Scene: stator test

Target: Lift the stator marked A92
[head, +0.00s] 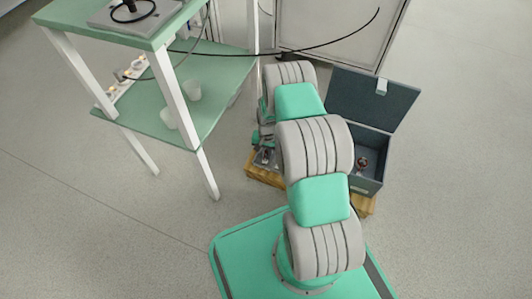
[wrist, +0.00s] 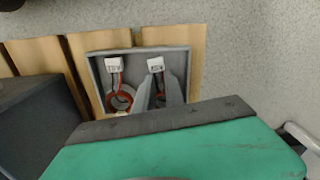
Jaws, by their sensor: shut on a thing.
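In the wrist view a shallow grey tray (wrist: 97,74) holds two ring-shaped stators with red and dark wires and white tags. The tag marks are too small to read surely, so I cannot tell which is A92. I cannot tell whether the held stator touches the tray floor. In the head view my gripper (head: 265,158) is low beside the pallet's left end, partly hidden by my arm.
The tray sits on a slatted wooden pallet (wrist: 41,56). A dark open-lidded box (head: 367,184) stands on the pallet's right, with a small reddish part (head: 361,163) inside. A green-topped shelf table (head: 222,62) stands at the left.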

